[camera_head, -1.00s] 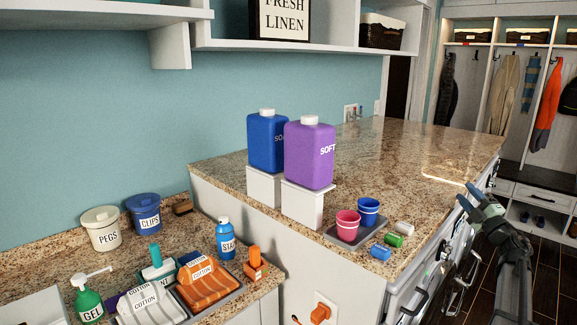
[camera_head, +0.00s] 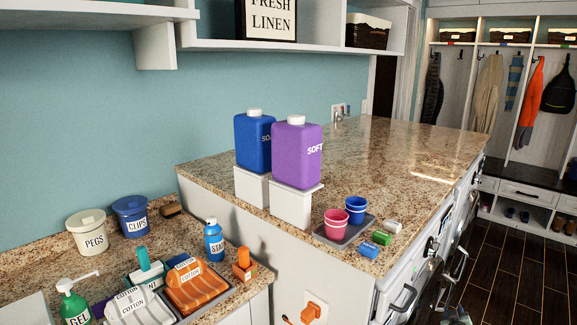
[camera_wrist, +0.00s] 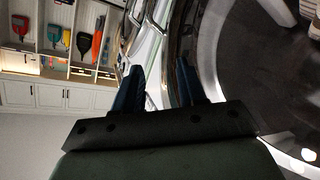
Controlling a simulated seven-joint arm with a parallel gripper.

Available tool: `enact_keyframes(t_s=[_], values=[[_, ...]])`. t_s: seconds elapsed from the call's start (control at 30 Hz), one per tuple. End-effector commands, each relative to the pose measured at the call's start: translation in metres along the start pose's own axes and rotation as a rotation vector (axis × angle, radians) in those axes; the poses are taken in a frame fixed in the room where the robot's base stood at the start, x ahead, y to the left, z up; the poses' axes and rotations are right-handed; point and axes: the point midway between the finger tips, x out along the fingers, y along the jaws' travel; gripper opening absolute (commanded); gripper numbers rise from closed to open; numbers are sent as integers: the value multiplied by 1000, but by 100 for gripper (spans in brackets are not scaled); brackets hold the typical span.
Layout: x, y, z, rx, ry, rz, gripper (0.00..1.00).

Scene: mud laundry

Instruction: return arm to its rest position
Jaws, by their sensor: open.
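My gripper (camera_wrist: 158,82) shows in the wrist view with its two dark blue fingers apart and nothing between them. It is low, beside the front of a washing machine with a round door (camera_wrist: 255,60). In the head view only a small part of what looks like my gripper (camera_head: 456,317) shows at the bottom edge, in front of the machines and over the dark floor. The rest of my arm is out of that view.
The granite counter (camera_head: 400,160) holds a purple bottle (camera_head: 297,158), a blue bottle (camera_head: 253,145) and a tray (camera_head: 330,238) with two cups. Appliance handles (camera_head: 404,298) stick out along the counter front. The dark floor (camera_head: 510,270) to the right is clear.

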Motion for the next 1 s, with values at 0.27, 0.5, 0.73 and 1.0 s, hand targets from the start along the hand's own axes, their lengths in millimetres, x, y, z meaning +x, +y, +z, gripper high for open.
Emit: enact_keyframes(t_s=[0.27,0.5,0.73,1.0], values=[[-40,-78,129,117,-334,-19,40],[-117,-175,201,159,-653,-81,40],[-217,-266,231,124,-944,-208,40],[-361,-341,255,31,-1293,-399,40]])
